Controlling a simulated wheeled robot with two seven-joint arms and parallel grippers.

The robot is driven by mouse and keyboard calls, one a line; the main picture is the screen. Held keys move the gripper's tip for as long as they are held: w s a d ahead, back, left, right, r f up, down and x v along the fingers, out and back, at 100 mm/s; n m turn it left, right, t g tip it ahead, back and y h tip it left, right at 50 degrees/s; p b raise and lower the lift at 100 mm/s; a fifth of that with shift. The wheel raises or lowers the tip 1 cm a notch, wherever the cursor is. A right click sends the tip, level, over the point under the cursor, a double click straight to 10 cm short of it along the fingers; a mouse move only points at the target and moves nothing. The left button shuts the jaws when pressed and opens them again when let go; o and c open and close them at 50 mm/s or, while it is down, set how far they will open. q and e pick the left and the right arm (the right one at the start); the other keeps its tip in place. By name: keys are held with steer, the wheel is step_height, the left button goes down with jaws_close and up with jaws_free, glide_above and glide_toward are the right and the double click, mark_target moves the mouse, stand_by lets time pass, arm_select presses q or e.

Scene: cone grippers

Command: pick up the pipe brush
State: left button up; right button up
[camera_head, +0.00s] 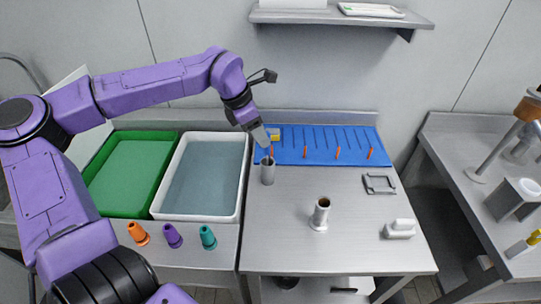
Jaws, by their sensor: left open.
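Several thin dark brushes lie side by side on a blue mat (352,141) at the back of the steel table, some with orange handle ends (337,153). I cannot tell which is the pipe brush. My left gripper (263,141) points down at the mat's left edge, with its jaws open. An orange end (271,151) shows just below the fingertips. Whether it touches them I cannot tell. A grey metal cylinder (267,173) stands just in front of it. My right gripper is not in view.
A short metal pipe piece (320,214) stands mid-table. A grey frame (380,184) and a white block (399,229) are at the right. A white-rimmed tub (242,180) and a green tray (168,165) stand left. Orange, purple and teal cones (208,237) stand before them.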

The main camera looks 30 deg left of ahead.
mark_target(269, 153)
arm_select(q)
steer(key=p+x, duration=0.1)
steer(key=x, duration=0.2)
steer(key=p+x, duration=0.1)
steer(key=x, duration=0.2)
steer(key=shift+w+f, duration=0.25)
steer(key=shift+w, duration=0.1)
steer(key=shift+d+f, duration=0.1)
steer(key=shift+s, duration=0.2)
steer(key=shift+c, duration=0.7)
jaws_close()
